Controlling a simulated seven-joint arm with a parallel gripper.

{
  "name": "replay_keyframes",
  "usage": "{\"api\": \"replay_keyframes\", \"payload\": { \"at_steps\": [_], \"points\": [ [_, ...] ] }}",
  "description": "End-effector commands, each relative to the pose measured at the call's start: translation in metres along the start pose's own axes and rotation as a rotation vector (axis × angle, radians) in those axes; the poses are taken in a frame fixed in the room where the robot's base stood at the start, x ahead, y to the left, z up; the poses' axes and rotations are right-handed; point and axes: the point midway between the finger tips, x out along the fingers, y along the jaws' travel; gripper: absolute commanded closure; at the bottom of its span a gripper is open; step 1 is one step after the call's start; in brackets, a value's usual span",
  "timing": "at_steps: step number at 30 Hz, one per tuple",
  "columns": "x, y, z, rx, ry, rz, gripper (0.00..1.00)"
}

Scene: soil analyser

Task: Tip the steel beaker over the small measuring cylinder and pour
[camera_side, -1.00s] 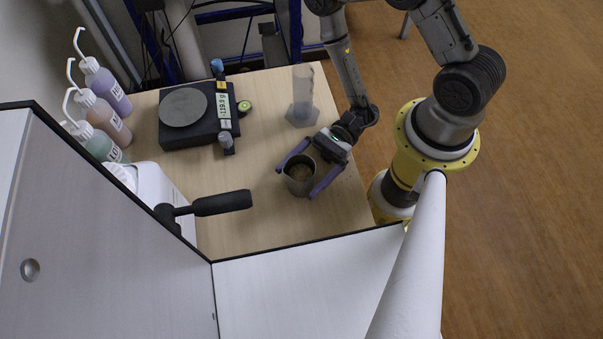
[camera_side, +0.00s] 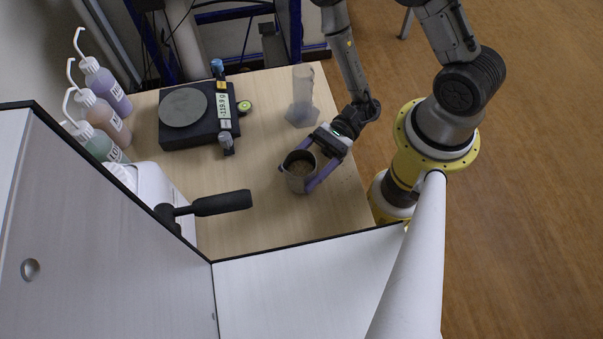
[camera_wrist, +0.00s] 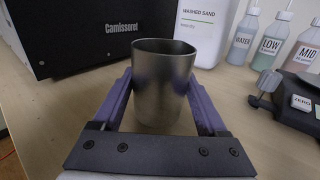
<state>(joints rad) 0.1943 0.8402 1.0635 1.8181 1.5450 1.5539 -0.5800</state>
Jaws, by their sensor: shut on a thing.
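The steel beaker (camera_side: 299,184) stands upright between the purple fingers of my gripper (camera_side: 300,175), with brown, grainy contents showing inside it. In the wrist view the beaker (camera_wrist: 162,85) fills the space between the fingers of my gripper (camera_wrist: 162,105), which are shut on its sides. I cannot tell for sure whether its base is clear of the table. The small measuring cylinder (camera_side: 303,90) is clear, with a wide foot, and stands upright beyond my gripper, near the table's back right. It is apart from the beaker and not in the wrist view.
A balance (camera_side: 190,115) stands at the back left. Wash bottles (camera_side: 108,88) line the left edge. A white washed sand container (camera_wrist: 203,25) stands by the dark analyser (camera_wrist: 80,35). A black handle (camera_side: 222,202) juts out left of the beaker. The wooden table (camera_side: 255,150) is bare between balance and beaker.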

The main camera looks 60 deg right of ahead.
Motion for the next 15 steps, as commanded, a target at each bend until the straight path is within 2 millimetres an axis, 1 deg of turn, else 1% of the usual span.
{"api": "replay_keyframes", "payload": {
  "at_steps": [1, 6, 15],
  "points": [
    [0.0000, -0.0004, 0.0037, -0.002, -0.002, 0.000, 0.91],
    [0.0000, 0.0000, 0.0100, 0.000, -0.002, 0.000, 0.91],
    [0.0000, 0.0000, 0.0109, 0.000, -0.002, 0.000, 0.91]
  ]
}}
